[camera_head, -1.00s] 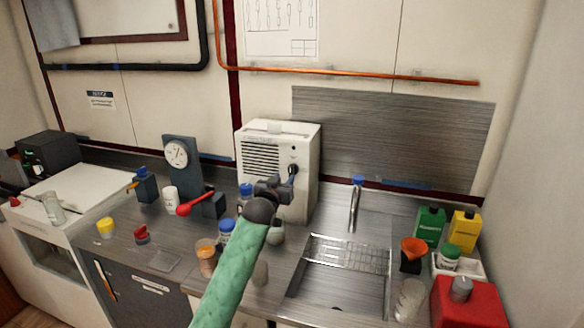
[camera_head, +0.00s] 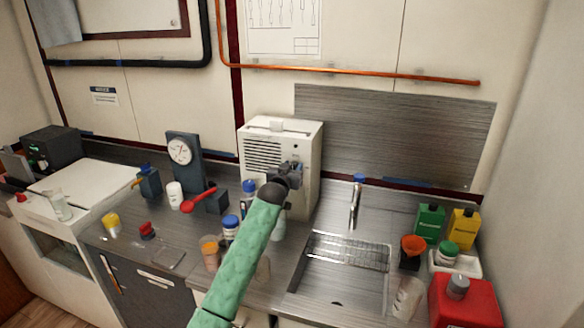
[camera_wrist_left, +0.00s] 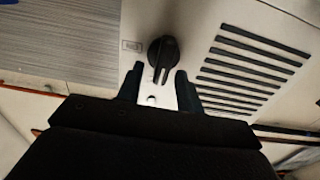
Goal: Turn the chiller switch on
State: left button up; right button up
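The chiller is a white box with dark vent slots (camera_head: 262,155) standing at the back of the counter. Its switch is a black rotary knob (camera_wrist_left: 163,52) on the front panel, beside the slots in the left wrist view. In the head view my gripper hides the knob. My left gripper (camera_head: 291,172) is at the chiller's front. In the left wrist view its two fingers (camera_wrist_left: 159,72) are apart, one on either side of the knob's lower end. I cannot tell whether they touch it. My right gripper is not in view.
A sink (camera_head: 335,285) with a rack lies to the right of the chiller. Bottles with blue caps (camera_head: 230,228) and an orange-topped jar (camera_head: 210,252) stand below and left of my arm. A red-handled lever (camera_head: 200,198) is left of the chiller.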

pick_arm(q)
jog(key=shift+c, duration=0.5)
jog(key=c, duration=0.5)
